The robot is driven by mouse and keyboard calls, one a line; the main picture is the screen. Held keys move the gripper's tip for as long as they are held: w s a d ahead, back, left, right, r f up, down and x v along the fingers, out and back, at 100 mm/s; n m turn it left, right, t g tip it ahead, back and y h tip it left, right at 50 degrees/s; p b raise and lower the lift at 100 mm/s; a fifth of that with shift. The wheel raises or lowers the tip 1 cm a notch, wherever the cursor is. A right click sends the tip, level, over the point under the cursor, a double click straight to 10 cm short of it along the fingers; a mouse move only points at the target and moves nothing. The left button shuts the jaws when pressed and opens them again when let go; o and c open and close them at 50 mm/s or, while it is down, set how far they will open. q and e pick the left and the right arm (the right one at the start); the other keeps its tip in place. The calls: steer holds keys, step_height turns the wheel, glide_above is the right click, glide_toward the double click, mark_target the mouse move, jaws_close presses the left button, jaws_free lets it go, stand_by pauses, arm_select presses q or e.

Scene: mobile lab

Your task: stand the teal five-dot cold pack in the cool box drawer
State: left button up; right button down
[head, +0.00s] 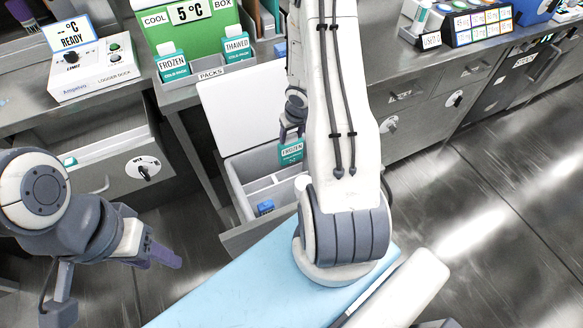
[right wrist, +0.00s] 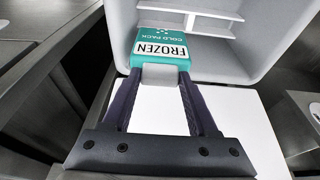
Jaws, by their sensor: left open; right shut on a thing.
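A teal cold pack (head: 291,151) labelled FROZEN is held by my right gripper (head: 292,132). In the right wrist view the pack (right wrist: 161,43) sits between the fingertips, with white dots partly visible; I cannot count them. It hangs over the open, light-grey drawer (head: 236,187), which has compartments divided by white walls. I cannot tell whether the pack touches the drawer floor. The drawer's inside also shows beyond the pack in the right wrist view (right wrist: 258,45). My left gripper (head: 163,257) is open and empty at the lower left, away from the drawer.
A white lid (head: 235,110) stands raised behind the drawer. A small blue item (head: 265,207) lies in a front compartment. A green cool box (head: 190,30) reading 5 °C is on the counter, with FROZEN (head: 172,66) and THAWED (head: 237,48) packs before it. A logger dock (head: 92,70) stands left.

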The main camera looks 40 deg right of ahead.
mark_target(292, 156)
arm_select(q)
step_height(292, 156, down, 12)
steer(key=b, duration=1)
steer(key=shift+r, duration=0.25)
arm_select(e)
step_height(292, 156, down, 12)
steer(key=shift+f, duration=0.2)
steer(key=shift+c, duration=0.9)
jaws_free()
arm_select(q)
steer(key=shift+f, duration=0.15)
arm_select(e)
steer(key=p+v, duration=0.8)
steer(key=v, duration=0.4)
steer(key=shift+w+r, duration=0.1)
steer(key=shift+r, duration=0.15)
arm_select(q)
step_height(292, 156, up, 9)
steer(key=shift+f, duration=0.15)
